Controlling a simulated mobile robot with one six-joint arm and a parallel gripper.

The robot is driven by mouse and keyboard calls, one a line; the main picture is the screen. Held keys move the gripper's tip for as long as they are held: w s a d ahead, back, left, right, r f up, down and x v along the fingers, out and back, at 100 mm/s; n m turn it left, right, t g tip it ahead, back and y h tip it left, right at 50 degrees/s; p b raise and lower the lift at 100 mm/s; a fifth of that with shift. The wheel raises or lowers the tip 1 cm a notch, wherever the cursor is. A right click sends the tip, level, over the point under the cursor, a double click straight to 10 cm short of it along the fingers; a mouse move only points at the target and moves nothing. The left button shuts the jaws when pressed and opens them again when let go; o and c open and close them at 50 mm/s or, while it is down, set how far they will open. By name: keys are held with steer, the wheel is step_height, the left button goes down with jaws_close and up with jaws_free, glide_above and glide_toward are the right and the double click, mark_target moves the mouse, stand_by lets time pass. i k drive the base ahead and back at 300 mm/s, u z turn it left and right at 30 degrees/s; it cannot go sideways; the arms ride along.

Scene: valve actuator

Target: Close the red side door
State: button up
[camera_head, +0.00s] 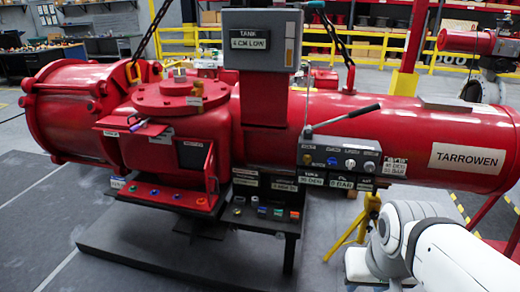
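The red side door (209,170) is a small narrow panel on the front of the red valve actuator (350,112). It stands swung outward at the right edge of a dark square opening (190,155), so it is open and seen nearly edge-on. A small handle shows low on the door. My white arm shows at the lower right, well to the right of the door and apart from it. My gripper is not visible in this view.
A grey control box (260,40) stands above the actuator. A yellow tripod stand (355,228) is near my arm. Grey floor is clear at lower left.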

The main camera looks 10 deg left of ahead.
mark_target(210, 168)
steer(key=u, duration=0.15)
steer(key=i, duration=1.15)
steer(key=u, duration=0.65)
steer(key=i, duration=0.35)
steer(key=u, duration=0.45)
steer(key=k, duration=0.75)
steer(key=u, duration=0.2)
steer(key=i, duration=0.75)
steer(key=z, duration=0.15)
